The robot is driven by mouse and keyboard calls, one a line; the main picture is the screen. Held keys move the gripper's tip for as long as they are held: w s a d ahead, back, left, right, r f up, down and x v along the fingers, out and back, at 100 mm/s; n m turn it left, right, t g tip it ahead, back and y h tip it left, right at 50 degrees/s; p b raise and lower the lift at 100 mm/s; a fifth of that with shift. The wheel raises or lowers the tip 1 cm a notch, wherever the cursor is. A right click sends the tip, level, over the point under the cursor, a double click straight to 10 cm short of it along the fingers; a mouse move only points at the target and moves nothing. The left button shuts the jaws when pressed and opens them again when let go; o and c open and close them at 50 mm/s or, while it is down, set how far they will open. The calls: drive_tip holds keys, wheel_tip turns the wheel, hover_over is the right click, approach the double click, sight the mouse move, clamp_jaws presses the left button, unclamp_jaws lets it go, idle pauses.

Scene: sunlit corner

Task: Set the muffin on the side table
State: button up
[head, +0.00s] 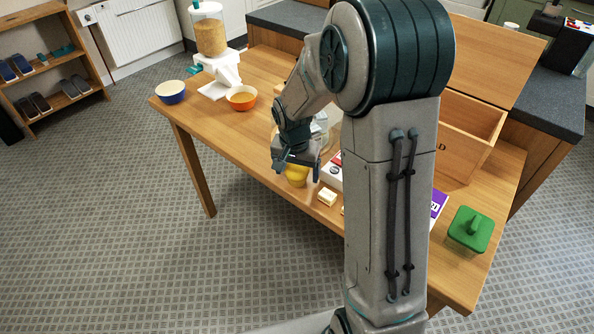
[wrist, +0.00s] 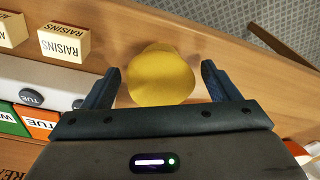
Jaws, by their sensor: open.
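The muffin (wrist: 160,78) shows in the wrist view as a smooth, rounded yellow shape on the wooden table, near its edge. In the head view its yellow side (head: 296,178) shows just below my gripper (head: 298,170). In the wrist view my gripper (wrist: 161,72) is open, with one finger on each side of the muffin and a visible gap at each finger. I cannot tell which surface is the side table; the muffin is on the long wooden table (head: 262,160).
Small raisin boxes (wrist: 65,42) and a day-marked organiser (wrist: 45,97) lie close by. A wooden bread box (head: 468,135), a green-lidded container (head: 470,230), an orange bowl (head: 242,98), a blue bowl (head: 170,92) and a cereal dispenser (head: 210,35) stand around the table. Floor left is clear.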

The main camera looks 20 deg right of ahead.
sight(295, 170)
drive_tip(key=r, duration=0.6)
drive_tip(key=s+r, duration=0.1)
drive_tip(key=r, duration=0.3)
drive_tip(key=shift+a+r+p, duration=0.1)
drive_tip(key=shift+a+p, duration=0.25)
drive_tip(key=s+r+n, duration=0.1)
drive_tip(key=s+n, duration=0.2)
drive_tip(key=s, duration=0.7)
drive_tip(key=s+r+n+t, duration=0.1)
drive_tip(key=s+r+n, duration=0.1)
drive_tip(key=s, duration=0.7)
drive_tip(key=shift+s+d+r+n+y, duration=0.25)
drive_tip(key=shift+s+n+y, duration=0.15)
drive_tip(key=shift+n, duration=0.3)
drive_tip(key=shift+w, duration=0.1)
